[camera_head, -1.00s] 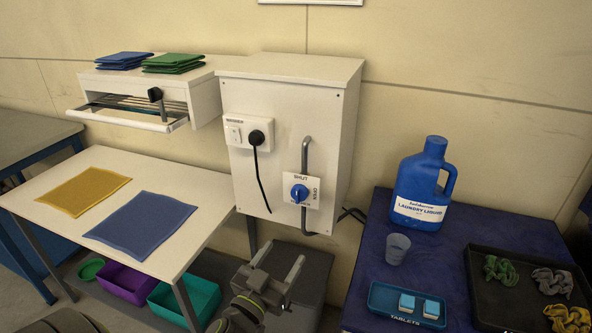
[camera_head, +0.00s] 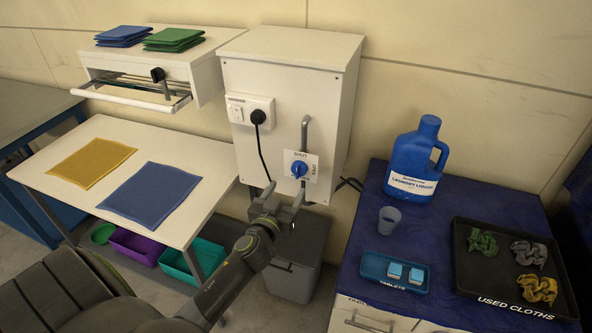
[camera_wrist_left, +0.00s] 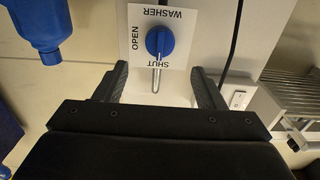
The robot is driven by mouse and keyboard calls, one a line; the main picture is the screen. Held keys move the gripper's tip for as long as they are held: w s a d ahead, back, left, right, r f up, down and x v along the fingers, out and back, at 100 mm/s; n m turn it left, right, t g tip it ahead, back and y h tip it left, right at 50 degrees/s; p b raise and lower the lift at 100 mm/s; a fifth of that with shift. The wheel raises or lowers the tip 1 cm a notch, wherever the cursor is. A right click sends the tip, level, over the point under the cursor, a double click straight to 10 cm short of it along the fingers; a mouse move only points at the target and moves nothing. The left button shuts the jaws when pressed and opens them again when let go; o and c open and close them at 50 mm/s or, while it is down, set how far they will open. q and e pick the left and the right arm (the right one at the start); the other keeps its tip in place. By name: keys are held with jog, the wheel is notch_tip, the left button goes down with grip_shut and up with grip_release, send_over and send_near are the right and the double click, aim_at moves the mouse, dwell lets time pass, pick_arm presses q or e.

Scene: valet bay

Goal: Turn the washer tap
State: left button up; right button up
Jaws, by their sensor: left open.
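The washer tap is a round blue knob (camera_head: 299,169) on a white plate marked SHUT and OPEN, on the front of a white cabinet (camera_head: 285,85) with a grey pipe running above it. In the left wrist view the knob (camera_wrist_left: 160,41) sits ahead of the fingers, upside down, near the top of the picture. My left gripper (camera_head: 284,199) is open and empty, just below the knob and apart from it in the head view. Its two fingers (camera_wrist_left: 162,90) stand wide on either side in the wrist view. My right gripper is not in view.
A black plug (camera_head: 258,117) and its cable hang left of the tap. A table with cloths (camera_head: 213,152) stands at the left. A blue-topped table (camera_head: 350,255) at the right holds a laundry jug (camera_head: 414,160), a cup and trays. A grey bin (camera_head: 292,275) stands below.

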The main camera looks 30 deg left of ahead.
aim_at(297, 172)
pick_arm(q)
jog(key=x, duration=0.8)
jog(key=shift+w+p, duration=0.15)
jog(key=shift+p, duration=0.15)
jog(key=c, duration=0.9)
